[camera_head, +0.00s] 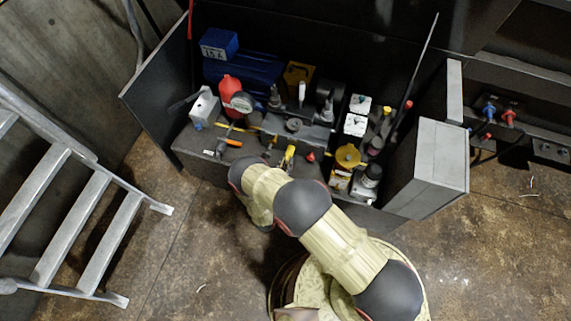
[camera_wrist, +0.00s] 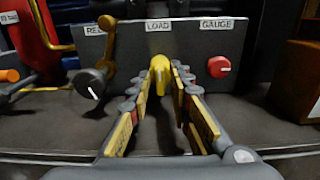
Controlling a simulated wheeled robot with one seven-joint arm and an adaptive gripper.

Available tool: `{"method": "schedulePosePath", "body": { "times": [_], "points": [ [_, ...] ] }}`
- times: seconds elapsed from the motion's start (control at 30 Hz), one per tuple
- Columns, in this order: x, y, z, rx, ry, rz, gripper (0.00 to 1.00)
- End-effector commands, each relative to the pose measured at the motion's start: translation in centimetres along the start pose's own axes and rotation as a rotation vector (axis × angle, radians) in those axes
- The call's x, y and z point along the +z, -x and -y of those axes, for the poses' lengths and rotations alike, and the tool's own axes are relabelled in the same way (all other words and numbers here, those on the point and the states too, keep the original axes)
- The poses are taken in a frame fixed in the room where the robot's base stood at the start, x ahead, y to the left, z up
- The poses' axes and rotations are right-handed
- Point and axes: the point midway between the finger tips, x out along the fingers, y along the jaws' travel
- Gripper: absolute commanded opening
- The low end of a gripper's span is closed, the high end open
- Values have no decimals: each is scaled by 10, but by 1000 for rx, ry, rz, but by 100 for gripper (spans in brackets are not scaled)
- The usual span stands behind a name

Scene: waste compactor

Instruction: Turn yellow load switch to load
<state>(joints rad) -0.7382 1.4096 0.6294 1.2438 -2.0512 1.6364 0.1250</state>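The yellow load switch (camera_wrist: 159,69) stands on a grey panel under the "LOAD" label (camera_wrist: 158,26) in the wrist view. It is upright, with its rounded top toward the label. My gripper (camera_wrist: 165,80) is open, and its two fingertips are on either side of the switch. A dark gap shows between the fingers below it. I cannot tell whether either finger touches the switch. In the head view the switch is a small yellow shape (camera_head: 290,153) at the front of the bench, just beyond my arm; the fingers are hidden there.
A red gauge knob (camera_wrist: 219,67) is close on the right. A black knob (camera_wrist: 92,83) and a brownish-yellow lever (camera_wrist: 107,52) are on the left. A grey cabinet (camera_head: 431,167) bounds the bench at right. A metal ladder (camera_head: 75,205) stands at left; the floor between is clear.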

Motion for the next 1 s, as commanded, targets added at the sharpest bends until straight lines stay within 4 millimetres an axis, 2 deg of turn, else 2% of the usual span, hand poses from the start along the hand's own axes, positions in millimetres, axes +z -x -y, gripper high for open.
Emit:
{"method": "schedulePosePath", "body": {
  "times": [0.3,0.77,1.0],
  "points": [
    [0,0,0,0,0,0,0],
    [0,0,0,0,-10,0,0],
    [-1,0,0,0,-94,0,0]
  ]
}}
